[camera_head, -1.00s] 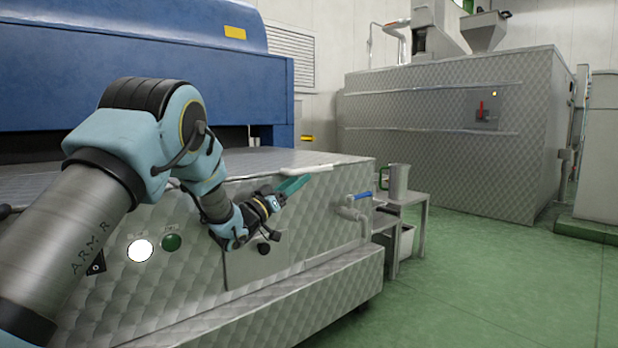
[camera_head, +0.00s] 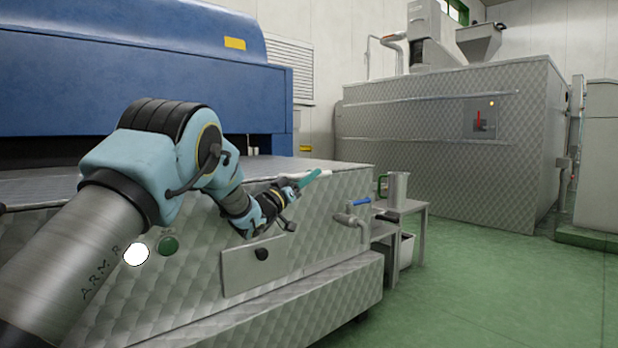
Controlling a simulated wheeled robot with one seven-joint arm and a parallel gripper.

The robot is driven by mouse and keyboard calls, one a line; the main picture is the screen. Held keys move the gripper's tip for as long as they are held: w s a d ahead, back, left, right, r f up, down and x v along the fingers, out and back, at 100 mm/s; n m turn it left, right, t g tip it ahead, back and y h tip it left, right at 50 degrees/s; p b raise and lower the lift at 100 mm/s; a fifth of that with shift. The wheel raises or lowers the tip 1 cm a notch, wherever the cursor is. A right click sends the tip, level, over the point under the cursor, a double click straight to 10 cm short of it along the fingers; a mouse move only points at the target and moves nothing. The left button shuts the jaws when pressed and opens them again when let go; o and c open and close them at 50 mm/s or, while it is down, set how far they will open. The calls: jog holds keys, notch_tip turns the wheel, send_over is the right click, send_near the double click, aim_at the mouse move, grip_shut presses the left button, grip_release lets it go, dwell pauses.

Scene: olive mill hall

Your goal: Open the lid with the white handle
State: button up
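The lid (camera_head: 285,164) is the flat metal top at the right end of the long quilted-steel machine, and it lies level. Its white handle (camera_head: 325,173) runs along the front edge, partly hidden by my gripper. My gripper (camera_head: 313,178), with teal fingers, is at the handle and overlaps it in the picture. I cannot tell whether the fingers touch the handle or whether they are open or shut.
A blue hood (camera_head: 150,75) rises behind the machine. A blue-levered tap (camera_head: 350,216) sticks out at its right end. A metal jug (camera_head: 397,188) stands on a small steel table (camera_head: 412,208). The green floor at right is open.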

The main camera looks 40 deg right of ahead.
grip_shut()
dwell(1.0)
